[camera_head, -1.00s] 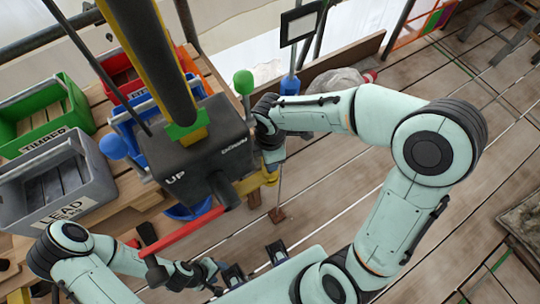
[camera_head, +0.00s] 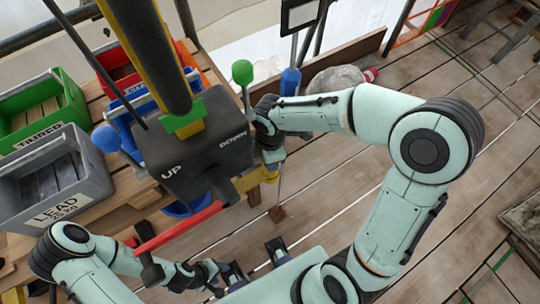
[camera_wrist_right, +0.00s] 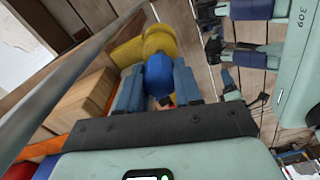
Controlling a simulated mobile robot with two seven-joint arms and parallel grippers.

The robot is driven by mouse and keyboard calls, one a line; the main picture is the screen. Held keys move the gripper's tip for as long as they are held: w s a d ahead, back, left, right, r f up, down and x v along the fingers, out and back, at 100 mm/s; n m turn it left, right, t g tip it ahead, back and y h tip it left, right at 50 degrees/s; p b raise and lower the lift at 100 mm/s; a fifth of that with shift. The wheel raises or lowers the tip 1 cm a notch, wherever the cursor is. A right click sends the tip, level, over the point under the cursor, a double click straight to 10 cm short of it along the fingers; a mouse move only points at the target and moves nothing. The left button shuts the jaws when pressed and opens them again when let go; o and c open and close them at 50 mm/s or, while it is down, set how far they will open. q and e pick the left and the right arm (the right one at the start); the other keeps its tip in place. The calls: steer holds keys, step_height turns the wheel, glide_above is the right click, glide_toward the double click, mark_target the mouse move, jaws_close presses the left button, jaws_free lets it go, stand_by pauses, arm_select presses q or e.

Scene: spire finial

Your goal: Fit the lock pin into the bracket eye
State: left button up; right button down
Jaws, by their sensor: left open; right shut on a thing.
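A blue knob (camera_wrist_right: 158,76), which seems to be the lock pin's head, sits between the two blue fingers of my right gripper (camera_wrist_right: 158,88). Just beyond it is a yellow rounded part (camera_wrist_right: 145,45), likely the bracket. I cannot tell whether the pin is inside the eye. In the head view my right gripper (camera_head: 268,150) is beside the dark control box, with yellow (camera_head: 263,177) just below it; the knob is hidden there. My left gripper (camera_head: 250,256) is open and empty, low in the head view. It also shows at the upper right of the right wrist view (camera_wrist_right: 228,36).
The dark UP/DOWN control box (camera_head: 195,150) has a red handle (camera_head: 178,228) and stands close to my right gripper. Grey (camera_head: 95,180) and green (camera_head: 68,85) crates stand on a wooden bench at left. Plank floor (camera_head: 330,190) is open beneath my right arm.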

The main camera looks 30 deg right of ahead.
arm_select(q)
steer(key=shift+s+f, duration=0.1)
steer(key=shift+f, duration=0.15)
arm_select(e)
steer(key=shift+f, duration=0.35)
arm_select(q)
steer(key=shift+r, duration=0.1)
arm_select(e)
steer(key=shift+r, duration=0.15)
arm_select(q)
steer(key=shift+w+r+p, duration=0.35)
steer(key=shift+r+p, duration=0.25)
steer(key=shift+r, duration=0.1)
steer(key=shift+w+r+p, duration=0.3)
steer(key=shift+r+p, duration=0.25)
steer(key=shift+r, duration=0.15)
arm_select(e)
steer(key=shift+r, duration=1.6)
arm_select(q)
steer(key=shift+f, duration=0.1)
arm_select(e)
steer(key=shift+f, duration=0.25)
arm_select(q)
steer(key=shift+s+f+b, duration=0.2)
steer(key=shift+f+b, duration=0.05)
steer(key=shift+b, duration=0.05)
arm_select(e)
steer(key=shift+f, duration=0.35)
